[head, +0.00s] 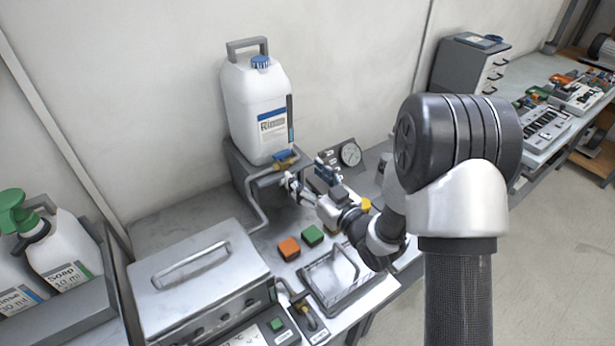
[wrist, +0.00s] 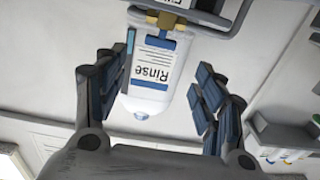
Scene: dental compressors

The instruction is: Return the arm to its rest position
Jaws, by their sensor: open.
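My arm reaches from the right over the bench in the head view. My gripper (head: 307,178) is open and empty, its fingers spread, just in front of a brass tap with a blue handle (head: 283,158). The tap sits at the foot of a white jug labelled Rinse (head: 262,105), which stands upright on a grey stand (head: 238,166). In the wrist view the picture is upside down; the Rinse jug (wrist: 150,70) shows between the two parted fingers, and the brass tap fitting (wrist: 160,20) is at the top. I cannot tell how close the fingers are to the tap.
A lidded metal box (head: 205,285) stands front left. Orange (head: 289,248) and green (head: 312,235) buttons and a metal tray (head: 335,280) lie below my gripper. A dial gauge (head: 350,154) is behind it. A Soap bottle (head: 62,255) is far left; a drawer unit (head: 468,68) is back right.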

